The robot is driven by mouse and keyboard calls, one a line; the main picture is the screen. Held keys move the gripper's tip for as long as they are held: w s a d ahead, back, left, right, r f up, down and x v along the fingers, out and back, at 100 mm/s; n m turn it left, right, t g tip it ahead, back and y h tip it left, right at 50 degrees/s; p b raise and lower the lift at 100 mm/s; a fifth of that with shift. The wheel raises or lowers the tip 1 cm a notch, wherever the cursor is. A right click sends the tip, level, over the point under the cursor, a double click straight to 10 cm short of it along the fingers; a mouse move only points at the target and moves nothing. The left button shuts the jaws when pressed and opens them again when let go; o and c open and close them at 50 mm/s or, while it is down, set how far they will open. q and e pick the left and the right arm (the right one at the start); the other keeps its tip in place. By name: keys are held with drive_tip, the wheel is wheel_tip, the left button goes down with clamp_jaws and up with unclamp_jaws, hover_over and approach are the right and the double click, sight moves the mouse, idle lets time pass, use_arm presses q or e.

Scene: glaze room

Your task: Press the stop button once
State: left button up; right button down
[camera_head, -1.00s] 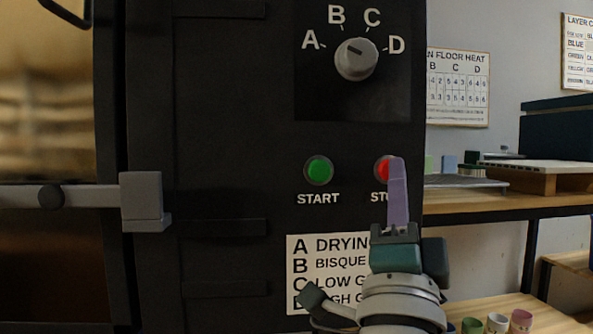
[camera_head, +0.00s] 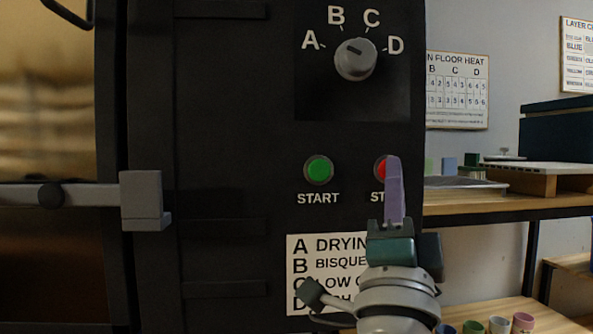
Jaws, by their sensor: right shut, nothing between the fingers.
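The red stop button (camera_head: 380,169) is on the black kiln panel at the right, partly hidden behind my right gripper's purple fingers. Its label below is mostly covered. My right gripper (camera_head: 394,160) is shut and empty, its fingers pointing up, with the tip in front of the button's right part. I cannot tell whether the fingertip touches the button. The green start button (camera_head: 318,170) is to the left, uncovered. My left gripper is not in view.
A dial (camera_head: 356,59) marked A to D sits above the buttons. A printed list (camera_head: 312,262) is below, partly covered by my right arm. A grey door latch (camera_head: 143,199) stands out at left. Wooden shelves (camera_head: 500,208) with wares are at right.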

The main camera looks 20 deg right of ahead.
drive_tip(key=shift+s, duration=0.15)
drive_tip(key=shift+s+a+p, duration=0.2)
drive_tip(key=shift+s+p, duration=0.35)
drive_tip(key=shift+s, duration=0.15)
drive_tip(key=shift+s+a+p, duration=0.2)
drive_tip(key=shift+s+p, duration=0.25)
drive_tip(key=shift+s, duration=0.35)
drive_tip(key=shift+s+a+p, duration=0.2)
drive_tip(key=shift+s+p, duration=0.2)
drive_tip(key=shift+s, duration=0.4)
drive_tip(key=shift+s+a+p, duration=0.2)
drive_tip(key=shift+s+p, duration=0.25)
drive_tip(key=shift+s, duration=0.35)
